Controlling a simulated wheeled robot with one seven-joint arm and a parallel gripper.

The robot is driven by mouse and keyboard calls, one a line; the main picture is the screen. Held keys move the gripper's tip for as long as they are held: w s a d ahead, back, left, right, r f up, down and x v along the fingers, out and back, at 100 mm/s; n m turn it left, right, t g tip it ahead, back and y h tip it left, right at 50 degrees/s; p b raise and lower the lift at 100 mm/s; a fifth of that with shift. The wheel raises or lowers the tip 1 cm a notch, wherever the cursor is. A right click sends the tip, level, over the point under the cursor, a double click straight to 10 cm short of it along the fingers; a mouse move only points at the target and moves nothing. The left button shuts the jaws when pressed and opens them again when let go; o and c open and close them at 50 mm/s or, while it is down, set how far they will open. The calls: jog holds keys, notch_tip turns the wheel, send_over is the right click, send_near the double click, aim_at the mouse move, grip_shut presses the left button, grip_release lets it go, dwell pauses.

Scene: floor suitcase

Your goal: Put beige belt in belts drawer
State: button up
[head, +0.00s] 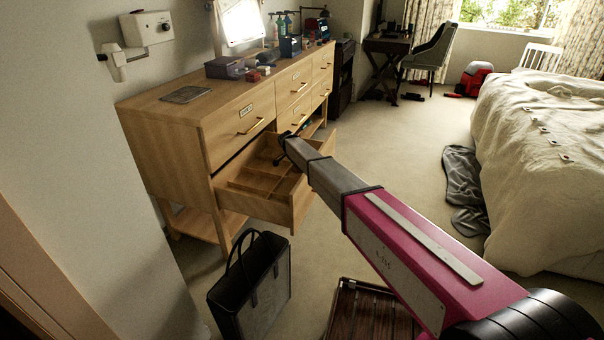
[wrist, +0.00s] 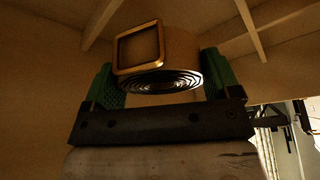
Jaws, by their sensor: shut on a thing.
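The beige belt (wrist: 182,50) is rolled into a coil with a square gold buckle and shows in the wrist view. My gripper (wrist: 155,82), with green fingers, is shut on the coil, one finger on each side. In the head view my arm reaches into the open lower drawer (head: 293,214) of the wooden dresser. The drawer has wooden dividers that form several compartments. In the head view the belt and the fingertips are hidden behind my arm and the drawer's parts. I cannot tell whether the belt touches the drawer bottom.
The dresser top (head: 210,90) carries boxes and bottles. A dark tote bag (head: 250,290) stands on the floor in front of the open drawer. A slatted brown wooden item (head: 370,312) is at the bottom centre.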

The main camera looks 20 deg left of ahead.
jog(key=shift+w+d+f, duration=0.35)
jog(key=shift+w+f, duration=0.1)
jog(key=shift+w, duration=0.2)
jog(key=shift+w+d+f, duration=0.35)
jog(key=shift+w+f, duration=0.05)
jog(key=shift+w, duration=0.2)
jog(key=shift+d+f, duration=0.1)
jog(key=shift+f, duration=1.9)
jog(key=shift+f, duration=0.15)
jog(key=o, duration=0.8)
jog(key=v, duration=1.2)
jog(key=shift+w, duration=0.1)
